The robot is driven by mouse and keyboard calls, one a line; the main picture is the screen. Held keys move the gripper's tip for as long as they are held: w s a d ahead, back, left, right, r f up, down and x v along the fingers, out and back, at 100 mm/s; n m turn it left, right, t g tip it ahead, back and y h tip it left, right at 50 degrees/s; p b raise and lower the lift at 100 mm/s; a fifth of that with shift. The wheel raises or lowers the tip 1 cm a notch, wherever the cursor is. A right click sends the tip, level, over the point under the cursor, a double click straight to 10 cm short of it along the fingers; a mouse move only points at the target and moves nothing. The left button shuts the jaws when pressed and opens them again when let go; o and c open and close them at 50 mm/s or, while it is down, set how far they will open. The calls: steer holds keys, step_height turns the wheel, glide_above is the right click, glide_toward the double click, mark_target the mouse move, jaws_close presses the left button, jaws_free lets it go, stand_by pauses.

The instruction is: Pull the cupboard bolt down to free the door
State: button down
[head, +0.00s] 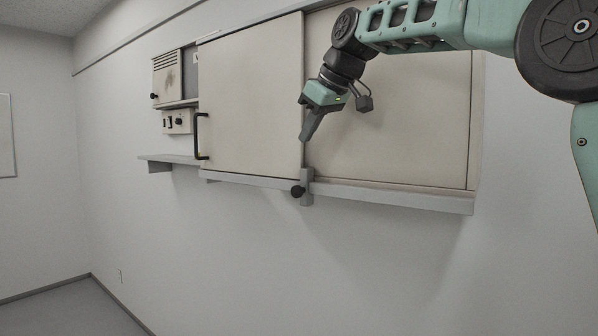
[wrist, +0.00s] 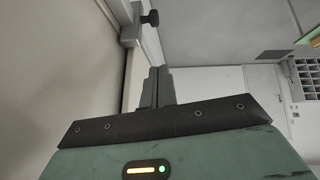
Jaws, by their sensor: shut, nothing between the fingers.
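The cupboard bolt is a grey upright piece (head: 307,185) with a dark round knob (head: 297,191), at the bottom edge of the cupboard where its two doors meet. The left cupboard door (head: 250,100) has a black handle (head: 201,136) and appears closed. My gripper (head: 304,138) is shut and empty, pointing down, a little above the bolt and apart from it. In the wrist view my gripper's fingers (wrist: 157,85) are together, and the bolt's knob (wrist: 151,18) shows beyond them near the top. Whether the bolt's tip is engaged cannot be told.
A grey rail (head: 400,197) runs under the cupboard. A small shelf (head: 165,158) and a wall box with knobs (head: 178,122) are left of the door. The wall below the cupboard is clear. The wrist view shows a pigeonhole rack (wrist: 306,75) at right.

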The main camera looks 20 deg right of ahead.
mark_target(299, 174)
steer(key=shift+w+a+f+p, duration=0.15)
steer(key=shift+w+f+p, duration=0.5)
steer(key=shift+f, duration=0.95)
steer(key=shift+w+a+f+p, duration=0.2)
steer(key=shift+w+f+p, duration=0.4)
steer(key=shift+f, duration=1)
steer(key=shift+w+a+f+p, duration=0.15)
steer(key=shift+w+f+p, duration=0.5)
steer(key=shift+f, duration=0.95)
steer(key=shift+f, duration=0.1)
step_height(299, 174, down, 6)
steer(key=b, duration=0.5)
steer(key=shift+r, duration=0.2)
